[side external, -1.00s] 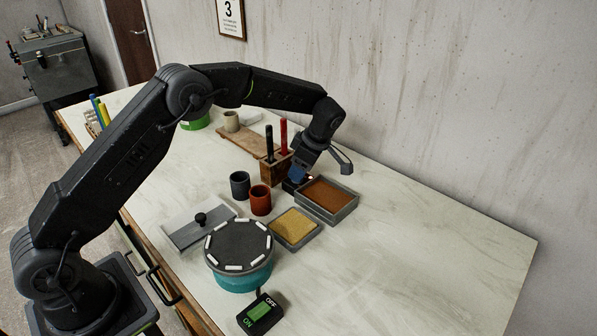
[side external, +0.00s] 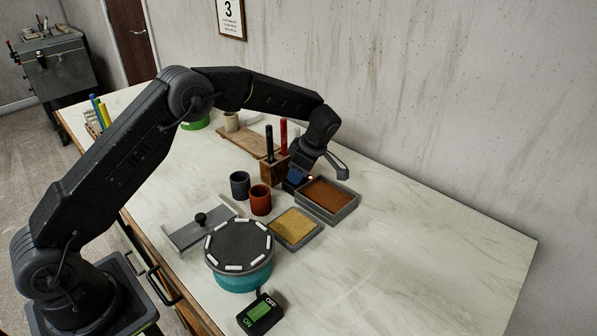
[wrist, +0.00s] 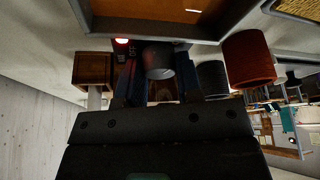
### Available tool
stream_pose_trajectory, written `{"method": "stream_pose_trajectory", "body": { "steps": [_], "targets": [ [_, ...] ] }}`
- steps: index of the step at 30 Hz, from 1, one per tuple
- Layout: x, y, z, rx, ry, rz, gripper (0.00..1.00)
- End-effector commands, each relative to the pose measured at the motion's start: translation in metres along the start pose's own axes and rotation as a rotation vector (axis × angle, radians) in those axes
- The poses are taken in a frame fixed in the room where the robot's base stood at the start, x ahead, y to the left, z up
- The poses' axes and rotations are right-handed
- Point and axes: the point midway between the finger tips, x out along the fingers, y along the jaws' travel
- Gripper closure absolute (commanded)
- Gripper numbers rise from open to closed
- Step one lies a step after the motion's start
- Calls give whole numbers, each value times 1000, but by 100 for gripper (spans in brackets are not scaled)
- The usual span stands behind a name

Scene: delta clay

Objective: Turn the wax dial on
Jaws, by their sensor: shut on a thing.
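The wax dial is a grey round knob (wrist: 159,62) on a small dark box, with a red lamp (wrist: 122,41) lit beside it in the wrist view. My gripper (wrist: 156,74) has its two blue fingers on either side of the knob and is shut on it. In the side view my gripper (side external: 297,176) points down at the dark box (side external: 289,186), between the wooden pen block and the brown tray. The gripper hides most of the box and the knob there. A small orange glow shows at the fingers. The dial's setting cannot be read.
The brown wax tray (side external: 327,213) is close on the right, and the wooden block (side external: 273,171) with two pens is close on the left. Grey (side external: 240,186) and red (side external: 261,201) cups, a sand tray (side external: 294,228) and a turntable (side external: 239,250) stand in front. The right tabletop is clear.

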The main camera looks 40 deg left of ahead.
Motion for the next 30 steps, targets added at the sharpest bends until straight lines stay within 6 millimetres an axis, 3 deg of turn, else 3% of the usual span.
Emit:
{"method": "stream_pose_trajectory", "body": {
  "steps": [16, 17, 18, 24, 30],
  "targets": [
    [0, -1, 0, 122, 1, 50, 91],
    [0, -1, 0, 122, 1, 50, 64],
    [0, -1, 0, 122, 1, 50, 61],
    [0, 0, 0, 121, 1, 50, 43],
    [-1, 0, 0, 120, 1, 50, 43]
  ]
}}
